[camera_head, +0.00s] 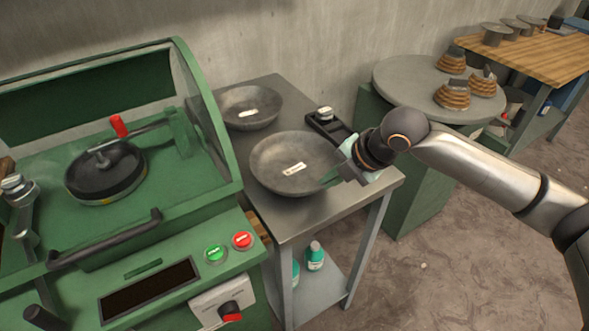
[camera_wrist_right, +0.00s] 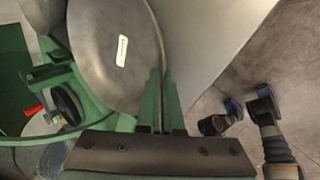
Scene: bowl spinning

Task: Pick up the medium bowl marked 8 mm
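A grey metal bowl (camera_head: 272,172) with a white label sits at the front of the metal side table; the label is too small to read. A second labelled grey bowl (camera_head: 236,120) stands behind it. My right gripper (camera_head: 334,176) is at the front bowl's right rim. In the right wrist view its green fingers (camera_wrist_right: 160,75) are close together, with the front bowl's rim (camera_wrist_right: 140,90) between them; they look shut on it. The bowl appears level and at table height. My left gripper is not in view.
A green machine (camera_head: 200,265) with a raised cover stands left, close to the bowls. The metal side table (camera_head: 300,215) has a little free surface at the front. A round-topped stand (camera_head: 398,82) with stacked rings is behind right.

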